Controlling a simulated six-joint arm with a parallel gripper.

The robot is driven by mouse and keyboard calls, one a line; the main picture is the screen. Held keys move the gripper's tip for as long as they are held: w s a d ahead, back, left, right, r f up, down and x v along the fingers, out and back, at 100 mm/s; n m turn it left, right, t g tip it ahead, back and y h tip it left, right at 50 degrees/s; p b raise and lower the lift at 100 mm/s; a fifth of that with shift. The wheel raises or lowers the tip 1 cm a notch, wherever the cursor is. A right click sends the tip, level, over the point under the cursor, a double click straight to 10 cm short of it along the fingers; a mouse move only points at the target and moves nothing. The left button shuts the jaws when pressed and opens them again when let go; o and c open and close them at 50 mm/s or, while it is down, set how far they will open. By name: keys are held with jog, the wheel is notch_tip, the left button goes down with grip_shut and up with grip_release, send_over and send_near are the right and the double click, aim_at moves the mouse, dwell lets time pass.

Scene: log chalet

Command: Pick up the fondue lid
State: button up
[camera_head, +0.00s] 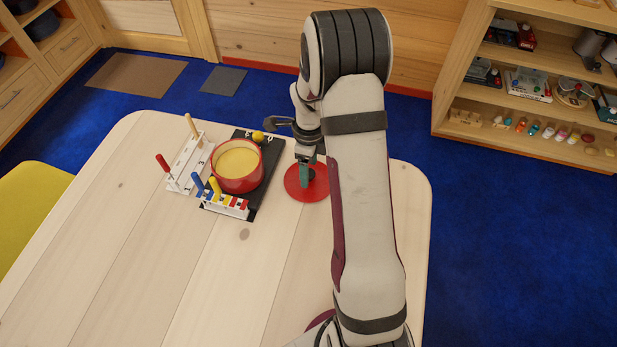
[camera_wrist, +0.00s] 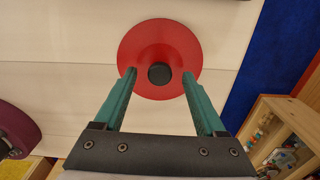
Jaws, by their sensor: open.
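The fondue lid is a red disc (camera_head: 309,190) lying on the pale wooden table, right of the fondue pot. In the wrist view the lid (camera_wrist: 160,42) shows whole, with a black knob (camera_wrist: 159,75) at its middle. My gripper (camera_wrist: 159,76) is open and points down over the lid, with one green finger on each side of the knob. The fingertips overlap the lid's near part in that view. No contact with the knob shows. In the head view my gripper (camera_head: 305,184) partly covers the lid and hides the knob.
The red fondue pot (camera_head: 238,188) with yellow contents stands on a dark board (camera_head: 270,165) left of the lid. White racks (camera_head: 187,165) with coloured forks stand beside it. The front of the table (camera_head: 150,270) is clear. Shelves (camera_head: 540,100) stand at the right.

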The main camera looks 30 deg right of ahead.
jog(key=shift+f, duration=0.45)
grip_shut()
jog(key=shift+r, duration=0.1)
